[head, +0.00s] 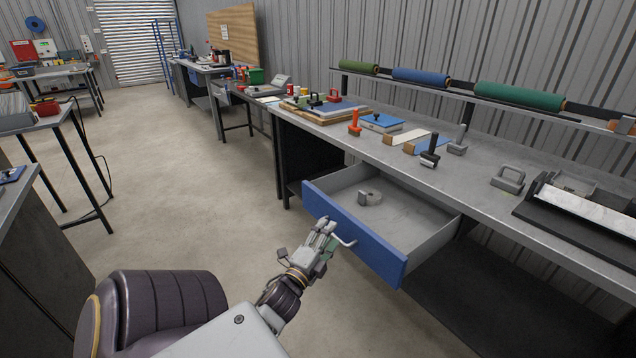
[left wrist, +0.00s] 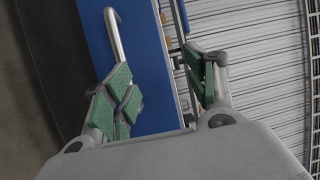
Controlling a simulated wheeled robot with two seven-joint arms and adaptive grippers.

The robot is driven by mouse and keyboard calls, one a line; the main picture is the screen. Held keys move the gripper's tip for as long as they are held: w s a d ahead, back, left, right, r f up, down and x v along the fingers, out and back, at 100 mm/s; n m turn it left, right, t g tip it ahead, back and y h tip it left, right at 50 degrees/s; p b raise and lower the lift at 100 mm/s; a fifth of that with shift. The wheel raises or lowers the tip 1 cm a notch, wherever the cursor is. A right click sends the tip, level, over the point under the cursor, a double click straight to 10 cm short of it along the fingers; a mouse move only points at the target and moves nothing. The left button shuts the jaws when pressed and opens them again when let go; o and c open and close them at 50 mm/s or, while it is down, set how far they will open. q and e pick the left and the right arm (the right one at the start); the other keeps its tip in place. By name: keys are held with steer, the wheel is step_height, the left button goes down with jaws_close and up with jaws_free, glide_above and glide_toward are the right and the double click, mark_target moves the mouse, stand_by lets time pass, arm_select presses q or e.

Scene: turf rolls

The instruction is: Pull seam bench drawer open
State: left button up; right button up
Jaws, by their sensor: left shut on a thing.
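The seam bench drawer has a blue front (head: 355,235) and grey sides, and it stands pulled out from under the bench. Its inside shows, with a small grey roll-like item (head: 370,197) lying in it. My left gripper (head: 325,232) is at the drawer's pale bar handle (head: 345,241), in front of the blue face, and is shut on it. In the left wrist view the handle (left wrist: 115,38) runs down to the green-padded fingers (left wrist: 160,90), with the blue front (left wrist: 150,60) behind. The exact grip is partly hidden by the fingers. My right gripper is not in view.
The grey bench top (head: 470,180) holds stamps, a blue block (head: 381,122), a grey handled weight (head: 508,179) and a black tray. Turf rolls lie on the rail (head: 520,96) above. Concrete floor (head: 190,190) is clear left of the drawer; another table stands far left.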

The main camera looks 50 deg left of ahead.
arm_select(q)
steer(key=shift+s+d+r, duration=0.1)
steer(key=shift+s+d, duration=0.1)
steer(key=shift+s, duration=0.15)
steer(key=c, duration=0.4)
steer(key=shift+s+d+f, duration=0.25)
steer(key=shift+s+f, duration=0.05)
steer(key=shift+s, duration=0.35)
steer(key=shift+s+d+f, duration=0.3)
steer(key=shift+s, duration=0.35)
steer(key=shift+s+d+f, duration=0.25)
steer(key=shift+s+f, duration=0.05)
steer(key=shift+s, duration=0.35)
steer(key=shift+r, duration=0.1)
steer(key=shift+w, duration=0.1)
steer(key=shift+r, duration=0.1)
jaws_close()
